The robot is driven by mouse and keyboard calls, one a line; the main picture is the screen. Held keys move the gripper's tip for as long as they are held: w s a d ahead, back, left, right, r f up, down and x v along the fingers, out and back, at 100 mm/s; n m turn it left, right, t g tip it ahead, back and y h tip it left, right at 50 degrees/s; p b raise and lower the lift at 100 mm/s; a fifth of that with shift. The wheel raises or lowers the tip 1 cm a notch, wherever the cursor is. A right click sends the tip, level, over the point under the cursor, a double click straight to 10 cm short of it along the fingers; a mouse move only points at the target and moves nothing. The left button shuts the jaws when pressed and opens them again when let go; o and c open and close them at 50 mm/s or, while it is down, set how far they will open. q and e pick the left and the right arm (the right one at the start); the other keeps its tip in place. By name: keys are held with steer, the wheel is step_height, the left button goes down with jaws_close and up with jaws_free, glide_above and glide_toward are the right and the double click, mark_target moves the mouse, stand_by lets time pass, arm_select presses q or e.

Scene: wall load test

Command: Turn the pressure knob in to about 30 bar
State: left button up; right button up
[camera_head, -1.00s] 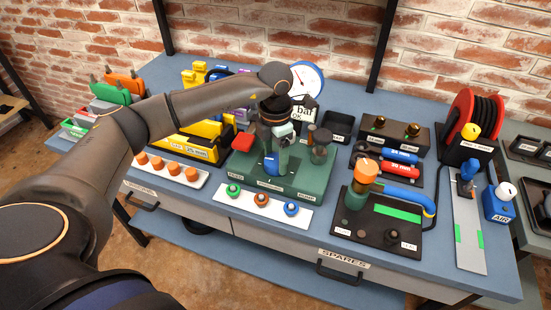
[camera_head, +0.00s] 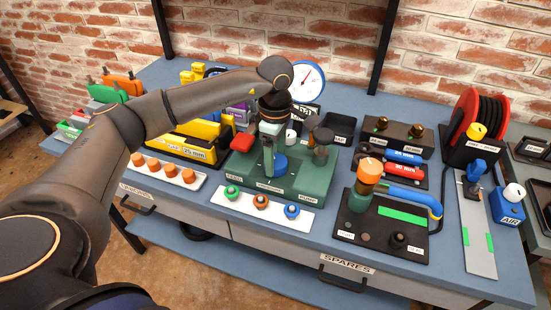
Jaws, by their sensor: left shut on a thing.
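The blue pressure knob (camera_head: 280,166) sits on the green pump base (camera_head: 305,186) in the middle of the bench. My left gripper (camera_head: 270,162) points down over it and is shut on it; one finger covers the knob's left part. A round white gauge (camera_head: 308,83) with a blue rim stands behind. Its needle points up and to the right, but the scale is too small to read. My right gripper is out of view.
A red-topped part (camera_head: 242,142) and a black-handled clear part (camera_head: 321,142) flank my gripper on the base. A white strip with coloured knobs (camera_head: 261,208) lies in front. A black board (camera_head: 380,232) with an orange-capped part stands at right.

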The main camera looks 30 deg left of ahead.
mark_target(276, 160)
arm_select(q)
steer(key=m+b, duration=0.1)
steer(key=m, duration=0.6)
steer(key=shift+r, duration=0.1)
stand_by(0.4)
steer(key=o, duration=1.4)
steer(key=shift+c, duration=0.2)
step_height(276, 160, up, 12)
steer(key=shift+r, duration=0.25)
stand_by(0.4)
